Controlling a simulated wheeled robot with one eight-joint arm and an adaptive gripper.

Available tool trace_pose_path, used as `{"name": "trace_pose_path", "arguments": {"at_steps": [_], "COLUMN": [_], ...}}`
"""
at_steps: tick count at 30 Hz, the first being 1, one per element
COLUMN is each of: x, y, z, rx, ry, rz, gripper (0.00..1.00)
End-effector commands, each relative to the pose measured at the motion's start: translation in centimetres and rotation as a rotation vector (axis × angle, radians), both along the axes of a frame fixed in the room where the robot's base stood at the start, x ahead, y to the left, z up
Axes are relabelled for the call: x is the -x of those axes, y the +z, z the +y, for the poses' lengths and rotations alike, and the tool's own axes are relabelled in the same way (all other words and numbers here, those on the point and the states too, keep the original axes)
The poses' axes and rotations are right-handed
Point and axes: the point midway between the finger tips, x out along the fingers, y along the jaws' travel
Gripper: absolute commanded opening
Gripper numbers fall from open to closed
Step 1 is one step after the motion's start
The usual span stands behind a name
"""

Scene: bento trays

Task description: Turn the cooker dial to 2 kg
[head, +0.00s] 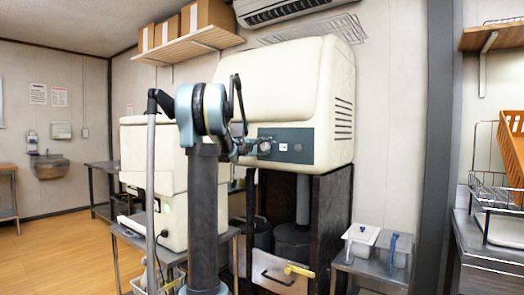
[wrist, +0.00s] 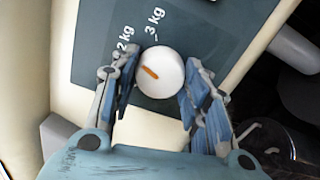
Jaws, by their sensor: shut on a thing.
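The cooker (head: 285,85) is a large cream machine with a dark blue-grey control panel (head: 306,134). In the wrist view its dial (wrist: 168,84) is a round white knob with a short orange mark. The mark slants, its upper-left end pointing towards the side of the "2 kg" label (wrist: 126,41). The "3 kg" label (wrist: 155,21) is above the dial. My gripper (wrist: 158,80) is shut on the dial, one finger on its left and one on its right. In the head view my gripper (head: 254,147) is at the panel's left part, and my arm partly hides the cooker.
A second cream machine (head: 160,180) stands left on a metal table. Lidded containers (head: 360,237) sit on a low stand to the right. The floor (head: 50,250) is clear at left.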

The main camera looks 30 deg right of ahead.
Motion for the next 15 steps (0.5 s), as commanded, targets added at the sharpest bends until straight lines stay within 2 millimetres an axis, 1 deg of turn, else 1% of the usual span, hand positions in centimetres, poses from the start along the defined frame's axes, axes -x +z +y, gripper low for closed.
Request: {"name": "trace_pose_path", "arguments": {"at_steps": [1,8,9,11,12,15], "x": [-0.18,-0.16,-0.16,-0.15,-0.13,-0.07], "y": [-0.18,-0.19,-0.19,-0.17,-0.16,-0.11], "z": [0.24,0.24,0.24,0.22,0.2,0.14], "rx": [-0.003,-0.003,-0.003,-0.002,-0.002,-0.002], "ry": [0.006,0.006,0.006,0.005,0.005,0.003], "rz": [-0.002,-0.001,-0.001,-0.001,-0.001,0.0], "gripper": [0.19,0.19,0.45,0.58,0.64,0.64]}}
